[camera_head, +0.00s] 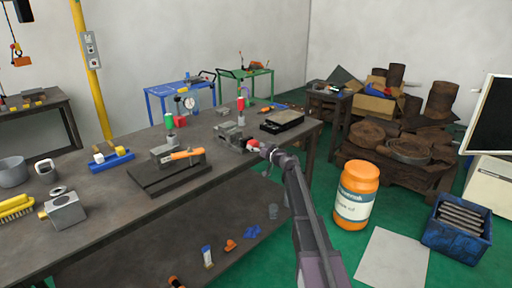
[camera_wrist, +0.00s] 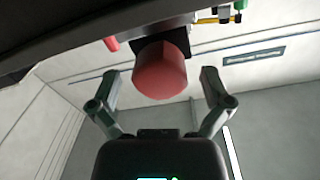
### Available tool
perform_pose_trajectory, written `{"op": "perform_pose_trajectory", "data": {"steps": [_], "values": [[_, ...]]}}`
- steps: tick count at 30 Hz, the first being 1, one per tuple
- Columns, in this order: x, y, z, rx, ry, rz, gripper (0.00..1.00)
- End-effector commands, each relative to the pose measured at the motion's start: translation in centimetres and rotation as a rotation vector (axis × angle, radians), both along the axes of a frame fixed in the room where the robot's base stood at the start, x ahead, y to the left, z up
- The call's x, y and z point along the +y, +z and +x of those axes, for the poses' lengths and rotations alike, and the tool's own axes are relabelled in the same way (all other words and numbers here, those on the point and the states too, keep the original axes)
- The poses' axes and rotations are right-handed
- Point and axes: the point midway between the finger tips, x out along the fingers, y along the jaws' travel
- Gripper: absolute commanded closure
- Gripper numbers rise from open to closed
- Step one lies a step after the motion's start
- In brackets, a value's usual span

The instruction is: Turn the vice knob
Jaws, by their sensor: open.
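The vice (camera_head: 228,130) is a grey metal device on the long dark workbench, near its right front edge. Its red knob (camera_head: 252,143) faces the front of the bench. In the wrist view the red knob (camera_wrist: 160,72) is large and rounded, on a dark square mount. My gripper (camera_wrist: 160,78) is open, with one finger to each side of the knob. Gaps show between the fingers and the knob. In the head view my gripper (camera_head: 263,149) is at the knob, but small, and its fingers are hard to make out.
The long workbench (camera_head: 105,222) also carries a dark plate with an orange-handled tool (camera_head: 187,154), a blue holder (camera_head: 112,160) and a black tray (camera_head: 283,121). An orange jar (camera_head: 357,195) and a blue crate (camera_head: 457,228) stand on the floor to the right.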

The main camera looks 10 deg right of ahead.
Motion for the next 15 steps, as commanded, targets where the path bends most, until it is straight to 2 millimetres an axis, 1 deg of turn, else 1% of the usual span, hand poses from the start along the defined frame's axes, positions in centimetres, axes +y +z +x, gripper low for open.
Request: {"op": "perform_pose_trajectory", "data": {"steps": [4, 5, 6, 8, 9, 11, 12, 13, 15], "values": [[0.0, 0.0, -0.02, 0.0, 0.0, 0.0, 0.01], [0.0, 0.0, -0.02, 0.0, 0.0, 0.0, 0.04], [0.0, 0.0, -0.02, 0.0, 0.0, 0.0, 0.16], [0.0, 0.0, -0.02, 0.0, 0.0, 0.0, 0.34], [0.0, 0.0, -0.02, 0.0, 0.0, 0.0, 0.46], [0.0, 0.0, -0.02, 0.0, 0.0, 0.0, 0.64], [0.0, 0.0, -0.01, 0.0, 0.0, 0.0, 0.76], [0.0, 0.0, 0.0, 0.0, 0.0, 0.0, 0.84], [0.0, 0.01, 0.01, 0.0, 0.0, 0.0, 0.84]]}}
